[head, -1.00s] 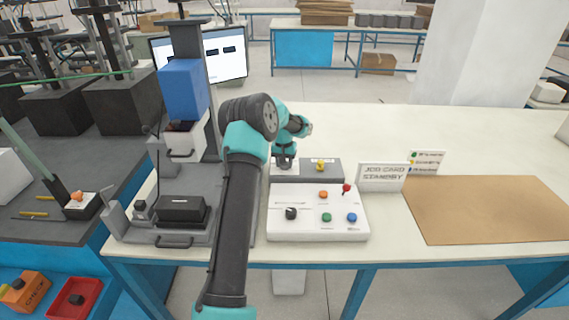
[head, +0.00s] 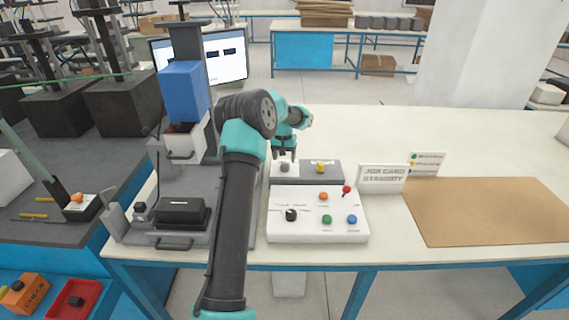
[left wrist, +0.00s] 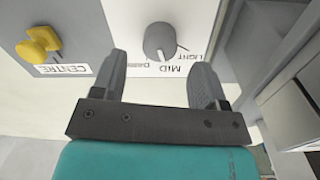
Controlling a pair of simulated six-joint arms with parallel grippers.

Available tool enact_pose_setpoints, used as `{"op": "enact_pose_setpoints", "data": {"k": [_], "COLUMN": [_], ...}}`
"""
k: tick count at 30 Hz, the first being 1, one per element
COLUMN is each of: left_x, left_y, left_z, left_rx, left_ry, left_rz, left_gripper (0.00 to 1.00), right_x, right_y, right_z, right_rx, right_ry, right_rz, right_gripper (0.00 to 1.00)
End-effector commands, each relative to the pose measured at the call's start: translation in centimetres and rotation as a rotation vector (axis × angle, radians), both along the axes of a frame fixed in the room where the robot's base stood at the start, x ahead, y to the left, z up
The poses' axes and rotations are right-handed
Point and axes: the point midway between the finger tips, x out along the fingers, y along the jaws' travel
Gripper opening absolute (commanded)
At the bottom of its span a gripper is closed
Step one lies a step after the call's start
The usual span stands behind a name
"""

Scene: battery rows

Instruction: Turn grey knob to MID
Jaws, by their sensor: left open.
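The grey knob (head: 285,167) sits on a white panel at the left of a small two-part unit behind the white control box. In the left wrist view the round knob (left wrist: 159,41) shows beside the printed words MID and LIGHT and a third, partly blurred label. A small pale mark on its rim appears to face the lettering near MID; its exact setting is hard to read. My left gripper (head: 285,153) is open just above and behind the knob. In the left wrist view its fingers (left wrist: 161,72) are apart, with the knob clear of them. My right gripper is not in view.
A yellow knob (head: 320,167) on a grey panel marked CENTRE stands right beside the grey one. The white control box (head: 285,234) in front carries a black knob, coloured buttons and a red lever. A job card sign (head: 383,179) stands to the right.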

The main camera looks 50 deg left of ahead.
Motion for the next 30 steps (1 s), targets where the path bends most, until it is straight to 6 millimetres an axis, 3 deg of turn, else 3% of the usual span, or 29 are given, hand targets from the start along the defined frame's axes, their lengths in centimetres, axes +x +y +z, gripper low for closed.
{"op": "enact_pose_setpoints", "data": {"k": [18, 24, 30], "left_x": [-0.2, -0.3, -0.3], "left_y": [0.3, 0.4, 0.4], "left_z": [11.6, 13.1, 13.3], "left_rx": [0.000, -0.001, -0.001], "left_ry": [-0.002, 0.000, 0.000], "left_rz": [0.001, 0.001, 0.001], "left_gripper": [0.67, 0.67, 0.67], "right_x": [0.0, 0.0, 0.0], "right_y": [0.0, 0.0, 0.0], "right_z": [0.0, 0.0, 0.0], "right_rx": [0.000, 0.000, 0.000], "right_ry": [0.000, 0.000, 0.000], "right_rz": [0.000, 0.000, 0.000], "right_gripper": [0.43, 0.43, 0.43]}}
